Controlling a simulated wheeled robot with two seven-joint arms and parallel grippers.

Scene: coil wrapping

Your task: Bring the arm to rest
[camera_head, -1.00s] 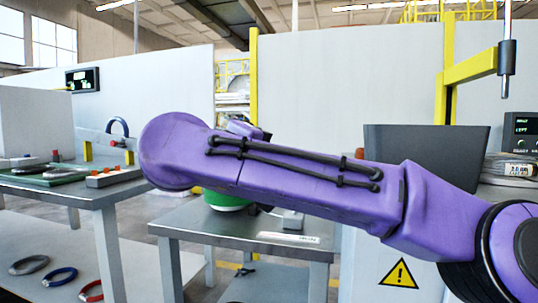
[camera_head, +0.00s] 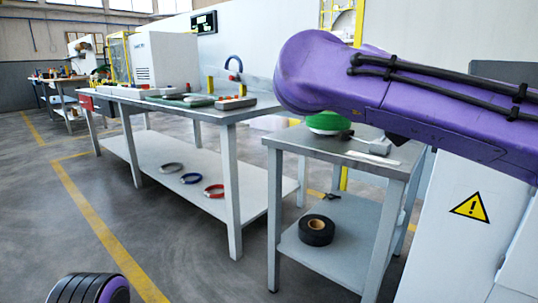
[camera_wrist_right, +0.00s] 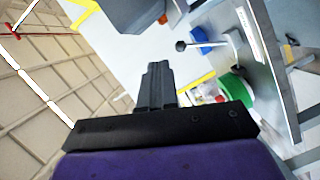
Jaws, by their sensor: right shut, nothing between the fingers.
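My right arm (camera_head: 420,85) reaches in from the right of the head view, purple with black cables, raised in front of the small grey table. Its gripper is hidden there. In the right wrist view, my right gripper (camera_wrist_right: 157,82) is shut and empty, its dark fingers pressed together and clear of any object. My left gripper is not in view; a black and purple part of mine shows at the bottom left of the head view.
The small table (camera_head: 335,150) holds a green round item (camera_head: 328,122); a black tape roll (camera_head: 316,230) lies on its lower shelf. A long workbench (camera_head: 185,111) stands left, with coloured rings such as a red one (camera_head: 213,190) below. Open floor (camera_head: 60,220) lies left.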

